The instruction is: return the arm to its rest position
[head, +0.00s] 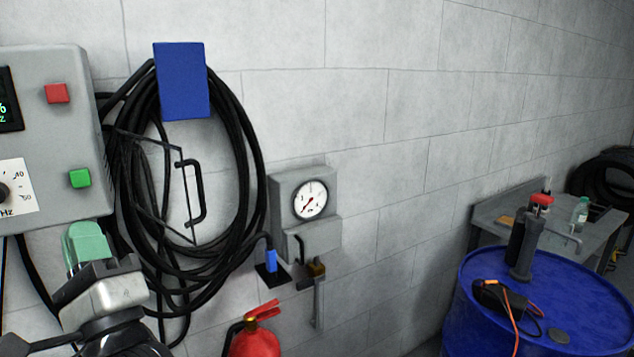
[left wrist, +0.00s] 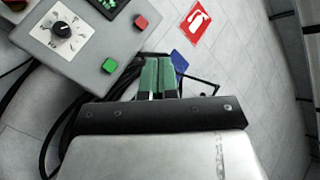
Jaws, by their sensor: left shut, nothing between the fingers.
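My left gripper (head: 84,243) is at the lower left of the head view, with green fingers pointing up. It is just below the grey control box (head: 62,130) and in front of the wall, apart from the green button (head: 79,178). In the left wrist view the green fingers (left wrist: 157,76) are side by side, shut, with nothing between them. The control box also shows there at the upper left (left wrist: 90,45), with its knob, red button and green button. My right gripper is not in either view.
A coiled black hose (head: 250,150) hangs from a blue holder (head: 181,80) right beside my left gripper. A gauge box (head: 290,185) is on the wall, with a red fire extinguisher (head: 254,340) below. A blue drum (head: 470,315) and a grey bench (head: 490,215) stand at the right.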

